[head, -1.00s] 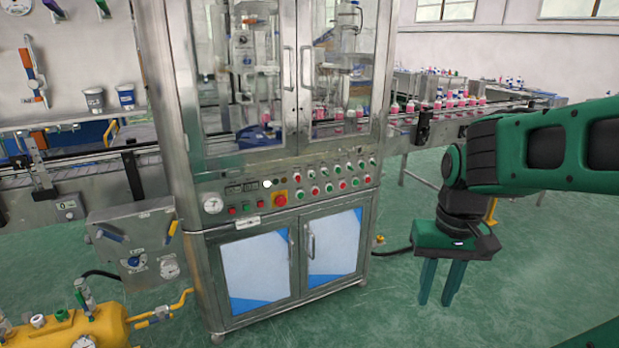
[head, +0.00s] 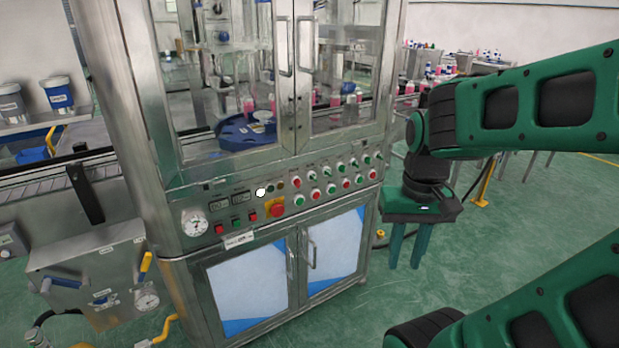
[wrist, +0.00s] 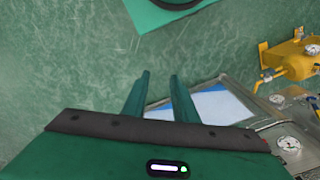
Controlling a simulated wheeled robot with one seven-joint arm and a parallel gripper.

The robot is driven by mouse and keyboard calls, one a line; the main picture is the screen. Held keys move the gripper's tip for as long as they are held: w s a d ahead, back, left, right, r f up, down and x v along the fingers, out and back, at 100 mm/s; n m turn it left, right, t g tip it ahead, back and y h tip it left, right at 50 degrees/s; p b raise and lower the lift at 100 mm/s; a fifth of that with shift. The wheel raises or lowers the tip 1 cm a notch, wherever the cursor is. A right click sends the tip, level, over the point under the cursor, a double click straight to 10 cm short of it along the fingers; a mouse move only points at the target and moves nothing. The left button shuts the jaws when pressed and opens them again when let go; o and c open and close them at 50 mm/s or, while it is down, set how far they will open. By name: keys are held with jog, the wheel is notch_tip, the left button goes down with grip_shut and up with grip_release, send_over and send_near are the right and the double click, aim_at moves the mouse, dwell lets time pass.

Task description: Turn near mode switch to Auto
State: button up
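The control panel (head: 240,214) runs across the front of the steel machine, below its glass doors. It carries two rows of small red, green and white knobs or buttons (head: 327,189), a red emergency button on yellow (head: 276,207), and a white round piece (head: 261,192) beside small dark round ones. I cannot tell which control is the near mode switch or where it points; the markings are too small. My gripper (head: 403,267) is open and empty, fingers pointing down, to the right of the panel and apart from it. In the wrist view the gripper fingers (wrist: 160,75) are spread with nothing between them.
Lower cabinet doors with handles (head: 311,248) sit under the panel. A pressure gauge (head: 194,223) is at the panel's left end. A grey box with levers (head: 90,275) stands left. A yellow tank (wrist: 293,60) shows in the wrist view. Open green floor (head: 480,240) lies right.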

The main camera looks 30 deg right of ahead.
jog(key=shift+w, duration=0.15)
jog(key=n+t+h, duration=0.3)
jog(key=n+t, duration=0.8)
jog(key=t, duration=0.3)
send_near(315, 179)
jog(key=shift+x, duration=4.35)
